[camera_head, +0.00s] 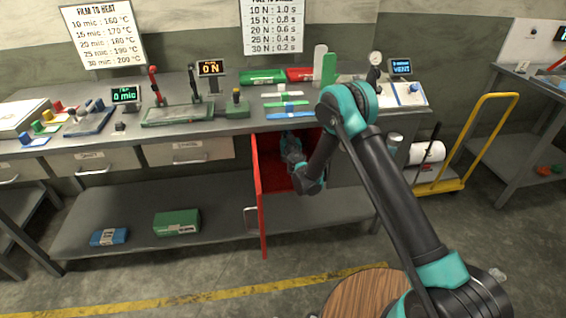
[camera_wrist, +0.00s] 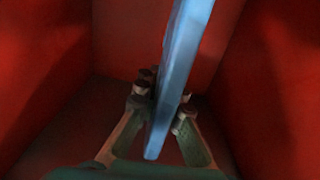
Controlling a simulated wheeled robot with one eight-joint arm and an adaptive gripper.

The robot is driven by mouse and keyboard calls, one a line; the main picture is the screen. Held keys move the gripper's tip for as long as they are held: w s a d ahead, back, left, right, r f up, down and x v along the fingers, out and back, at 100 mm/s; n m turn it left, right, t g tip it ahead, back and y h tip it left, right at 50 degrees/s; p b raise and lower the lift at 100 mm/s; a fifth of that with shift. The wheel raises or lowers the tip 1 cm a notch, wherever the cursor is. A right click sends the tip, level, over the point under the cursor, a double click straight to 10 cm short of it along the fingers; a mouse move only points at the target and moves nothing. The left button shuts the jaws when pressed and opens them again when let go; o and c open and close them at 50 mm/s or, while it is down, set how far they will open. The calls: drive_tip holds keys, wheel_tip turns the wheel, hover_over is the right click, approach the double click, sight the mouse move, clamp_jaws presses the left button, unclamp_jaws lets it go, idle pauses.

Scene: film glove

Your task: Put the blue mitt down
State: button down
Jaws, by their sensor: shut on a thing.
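In the wrist view my gripper (camera_wrist: 160,115) is shut on the blue mitt (camera_wrist: 184,52), which shows edge-on as a long pale blue slab between the two fingers. The mitt stands upright and leans a little to the right at the top. Red walls (camera_wrist: 262,75) surround the gripper and mitt on several sides, so both are inside the red-lined cabinet. In the head view my arm reaches into that open cabinet (camera_head: 274,150) under the bench. The fingertips are hard to make out there, and I cannot tell the mitt from my wrist in that view.
The red cabinet door (camera_head: 259,205) stands open to the left of my arm. The bench top (camera_head: 225,126) above carries several tools, displays and coloured strips. A lower shelf (camera_head: 130,222) holds a green box (camera_head: 176,222) and a blue box (camera_head: 108,237). A yellow trolley (camera_head: 480,135) stands right.

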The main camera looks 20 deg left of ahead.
wheel_tip(320, 180, down, 6)
drive_tip(key=shift+w+a+r, duration=0.1)
drive_tip(key=shift+a+r, duration=0.05)
drive_tip(key=shift+r, duration=0.05)
drive_tip(key=shift+f, duration=2.25)
drive_tip(key=c, duration=1.6)
unclamp_jaws()
drive_tip(key=shift+c, duration=0.2)
